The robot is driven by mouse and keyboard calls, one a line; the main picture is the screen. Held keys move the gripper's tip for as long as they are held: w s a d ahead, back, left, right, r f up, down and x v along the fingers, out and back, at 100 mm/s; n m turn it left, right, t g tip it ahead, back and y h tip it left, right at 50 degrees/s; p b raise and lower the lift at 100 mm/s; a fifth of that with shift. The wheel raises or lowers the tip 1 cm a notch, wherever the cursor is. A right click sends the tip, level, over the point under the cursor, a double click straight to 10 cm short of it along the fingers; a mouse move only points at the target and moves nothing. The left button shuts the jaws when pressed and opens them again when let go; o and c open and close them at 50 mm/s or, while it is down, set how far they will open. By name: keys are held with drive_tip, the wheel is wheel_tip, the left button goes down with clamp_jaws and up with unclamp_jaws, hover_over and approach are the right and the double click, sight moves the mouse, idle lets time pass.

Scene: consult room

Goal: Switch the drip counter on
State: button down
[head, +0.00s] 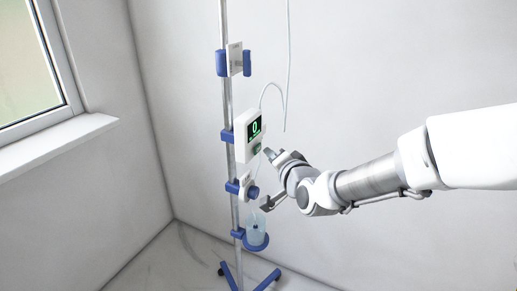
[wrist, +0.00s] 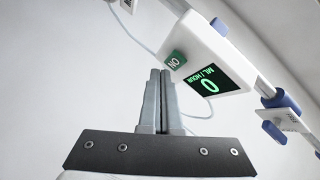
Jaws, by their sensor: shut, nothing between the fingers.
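The drip counter (head: 247,135) is a white box clamped to the pole by a blue holder. Its dark screen is lit and shows a green 0. In the wrist view the drip counter (wrist: 196,50) appears tilted, with its lit screen (wrist: 210,84) reading 0 ML/HOUR. A green switch (wrist: 174,60) marked ON sits beside the screen. My gripper (wrist: 160,73) is shut and empty, with its fingertips close beside the switch; I cannot tell whether they touch it. In the head view my gripper (head: 268,151) is just right of the counter's lower part.
The pole (head: 229,95) stands on blue feet near the corner. Below the counter are a white clamp with a blue knob (head: 253,192) and a clear cup (head: 256,232) in a blue ring. Thin tubing (head: 283,105) hangs nearby. A window is at left.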

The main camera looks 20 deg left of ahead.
drive_tip(key=shift+d, duration=0.1)
drive_tip(key=d+p, duration=0.1)
drive_tip(key=d, duration=0.1)
drive_tip(key=d+p, duration=0.1)
drive_tip(key=d, duration=0.2)
drive_tip(key=shift+s, duration=0.2)
drive_tip(key=shift+a, duration=0.1)
idle(0.6)
